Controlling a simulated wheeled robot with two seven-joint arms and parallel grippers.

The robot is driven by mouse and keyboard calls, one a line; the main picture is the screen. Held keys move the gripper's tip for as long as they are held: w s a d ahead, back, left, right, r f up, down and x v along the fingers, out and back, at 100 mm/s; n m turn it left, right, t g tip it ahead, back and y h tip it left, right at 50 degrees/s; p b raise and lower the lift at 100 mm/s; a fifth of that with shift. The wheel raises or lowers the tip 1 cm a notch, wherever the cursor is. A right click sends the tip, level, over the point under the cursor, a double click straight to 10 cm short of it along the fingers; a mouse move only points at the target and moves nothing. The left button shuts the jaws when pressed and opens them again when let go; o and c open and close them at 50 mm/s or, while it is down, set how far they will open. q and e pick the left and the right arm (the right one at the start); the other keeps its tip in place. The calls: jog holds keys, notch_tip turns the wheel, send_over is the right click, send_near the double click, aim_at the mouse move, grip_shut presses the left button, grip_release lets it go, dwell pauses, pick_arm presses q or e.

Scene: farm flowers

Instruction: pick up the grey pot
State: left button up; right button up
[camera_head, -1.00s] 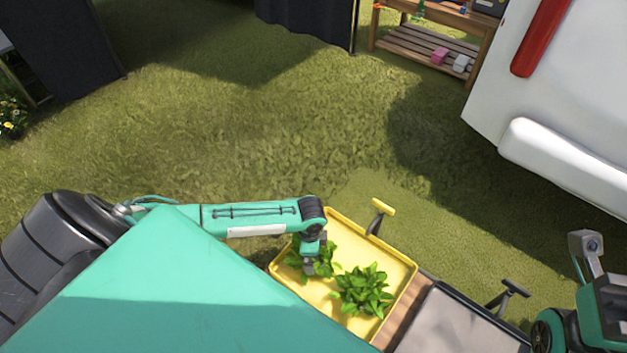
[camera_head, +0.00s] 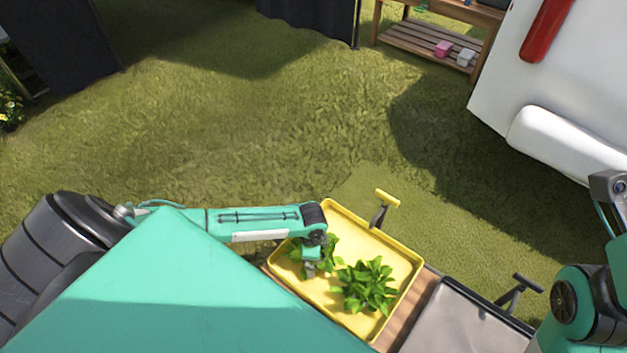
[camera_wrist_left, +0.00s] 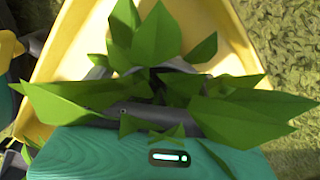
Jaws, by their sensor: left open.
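Two leafy green plants sit in a yellow tray (camera_head: 402,258) in the head view. My left gripper (camera_head: 310,268) reaches down at the left plant (camera_head: 325,248); the other plant (camera_head: 365,286) stands to its right. In the left wrist view, broad green leaves (camera_wrist_left: 158,36) fill the middle, right in front of my left gripper's teal body (camera_wrist_left: 90,150). The left gripper is open. Its fingers are largely covered by leaves. The grey pot is mostly hidden under the foliage, so I cannot tell whether the fingers are around it. My right gripper's fingers are not visible.
A grey-topped surface (camera_head: 455,325) with a black rim lies right of the yellow tray. A yellow-ended handle (camera_head: 387,198) sticks up behind the tray, and a black handle (camera_head: 520,290) stands farther right. Grass is open beyond. A white vehicle (camera_head: 560,90) is at upper right.

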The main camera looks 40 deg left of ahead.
pick_arm(q)
jog(key=c, duration=1.2)
jog(key=shift+r, duration=0.1)
